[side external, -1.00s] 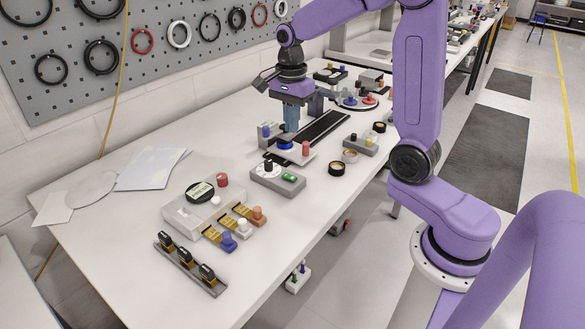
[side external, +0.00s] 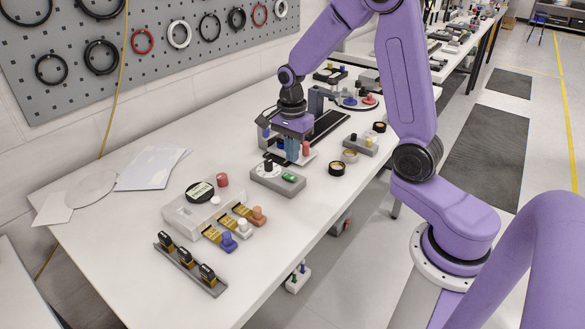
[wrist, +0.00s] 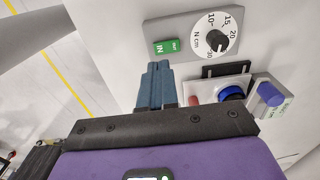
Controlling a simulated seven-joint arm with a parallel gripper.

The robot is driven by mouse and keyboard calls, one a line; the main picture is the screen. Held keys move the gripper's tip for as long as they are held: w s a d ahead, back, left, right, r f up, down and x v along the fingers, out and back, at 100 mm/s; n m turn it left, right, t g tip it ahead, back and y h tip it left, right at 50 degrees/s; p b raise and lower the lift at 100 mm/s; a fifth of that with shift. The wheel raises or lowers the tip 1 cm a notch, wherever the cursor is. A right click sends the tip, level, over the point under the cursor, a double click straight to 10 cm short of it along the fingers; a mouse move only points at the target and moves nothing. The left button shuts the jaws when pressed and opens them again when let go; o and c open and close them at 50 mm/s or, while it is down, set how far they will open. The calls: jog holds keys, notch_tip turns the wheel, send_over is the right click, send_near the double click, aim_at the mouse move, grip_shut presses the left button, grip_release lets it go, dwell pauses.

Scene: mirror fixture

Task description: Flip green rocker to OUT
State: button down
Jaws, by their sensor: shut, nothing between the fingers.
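The green rocker (side external: 289,178) sits at the right end of the top of a grey box (side external: 262,181). In the wrist view the green rocker (wrist: 166,47) bears white lettering, a large IN on the left and a smaller OUT on the right. I cannot tell for certain which side is pressed. My gripper (side external: 292,159) points down with its blue fingers closed together, just behind the box in the side view. In the wrist view my gripper (wrist: 157,64) shows its fingertips just below the rocker, apart from it as far as I can see. It holds nothing.
A black knob (wrist: 216,40) on a numbered N cm dial is beside the rocker on the same box. Close behind my fingers are a fixture with a red post (side external: 306,148) and a blue round part (wrist: 231,93).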

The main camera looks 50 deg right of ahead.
aim_at(293, 178)
jog(key=shift+f, duration=2.75)
jog(key=shift+s+f, duration=0.2)
jog(key=shift+f, duration=0.1)
jog(key=shift+w, duration=0.1)
